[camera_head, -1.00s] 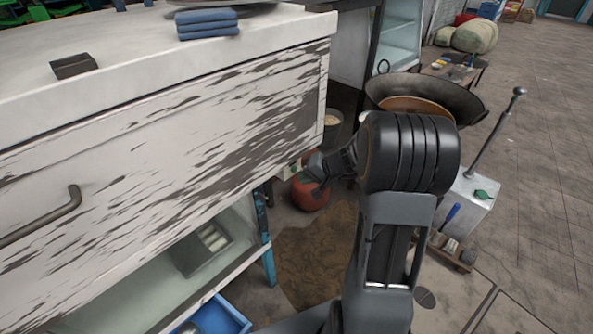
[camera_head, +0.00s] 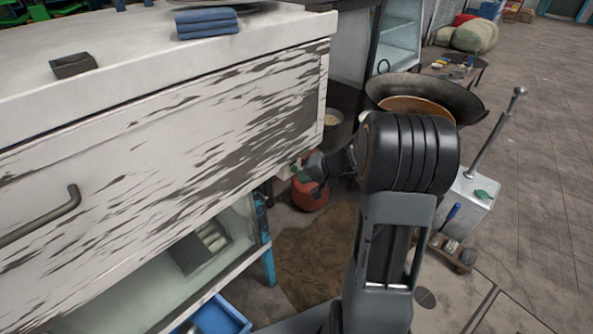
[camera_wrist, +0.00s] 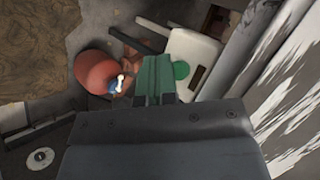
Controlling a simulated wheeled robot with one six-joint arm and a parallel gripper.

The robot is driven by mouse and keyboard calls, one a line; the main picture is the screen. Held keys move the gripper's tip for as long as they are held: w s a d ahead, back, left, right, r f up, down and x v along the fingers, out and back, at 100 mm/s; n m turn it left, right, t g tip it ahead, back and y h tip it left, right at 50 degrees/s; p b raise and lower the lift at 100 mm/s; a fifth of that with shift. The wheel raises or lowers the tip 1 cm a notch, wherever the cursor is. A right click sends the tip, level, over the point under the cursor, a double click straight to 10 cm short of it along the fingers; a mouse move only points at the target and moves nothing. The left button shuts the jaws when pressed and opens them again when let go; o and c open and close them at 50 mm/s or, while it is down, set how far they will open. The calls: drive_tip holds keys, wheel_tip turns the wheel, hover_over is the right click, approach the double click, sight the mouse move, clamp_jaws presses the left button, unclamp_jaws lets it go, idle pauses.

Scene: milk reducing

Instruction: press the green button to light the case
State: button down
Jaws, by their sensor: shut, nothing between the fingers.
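The green button (camera_wrist: 181,70) is a round disc on a white box (camera_wrist: 203,48) in the wrist view. My gripper (camera_wrist: 158,62) is shut and empty, its two greenish fingers side by side. In the wrist view the fingertips lie just left of the button and overlap the box; I cannot tell whether they touch it. In the head view my gripper (camera_head: 305,178) is by the lower right corner of the worn white counter (camera_head: 180,150), with the small box (camera_head: 286,172) partly hidden behind it. A glass-sided case (camera_head: 140,285) sits below the counter.
A red round cylinder (camera_head: 310,196) stands on the floor just beyond my gripper; it also shows in the wrist view (camera_wrist: 95,68). A big dark wok (camera_head: 440,92) and a metal box with a lever (camera_head: 468,200) stand at the right. Open paved floor lies further right.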

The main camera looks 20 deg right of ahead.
drive_tip(key=shift+w+a+f, duration=0.1)
drive_tip(key=shift+w, duration=0.05)
drive_tip(key=shift+w+a, duration=0.1)
drive_tip(key=shift+w, duration=0.1)
drive_tip(key=shift+w+a+b, duration=0.15)
drive_tip(key=shift+w+b, duration=0.25)
drive_tip(key=shift+w, duration=0.05)
idle(0.8)
drive_tip(key=shift+s, duration=0.1)
drive_tip(key=shift+s+d+b, duration=0.35)
drive_tip(key=shift+s, duration=0.4)
drive_tip(key=shift+s+d+b, duration=0.2)
drive_tip(key=shift+s+d, duration=0.15)
drive_tip(key=shift+s, duration=0.4)
drive_tip(key=shift+s+d+b, duration=0.2)
drive_tip(key=shift+s+d, duration=0.15)
drive_tip(key=shift+s, duration=0.4)
drive_tip(key=shift+s+d+b, duration=0.2)
drive_tip(key=shift+s+d, duration=0.15)
drive_tip(key=shift+s, duration=0.4)
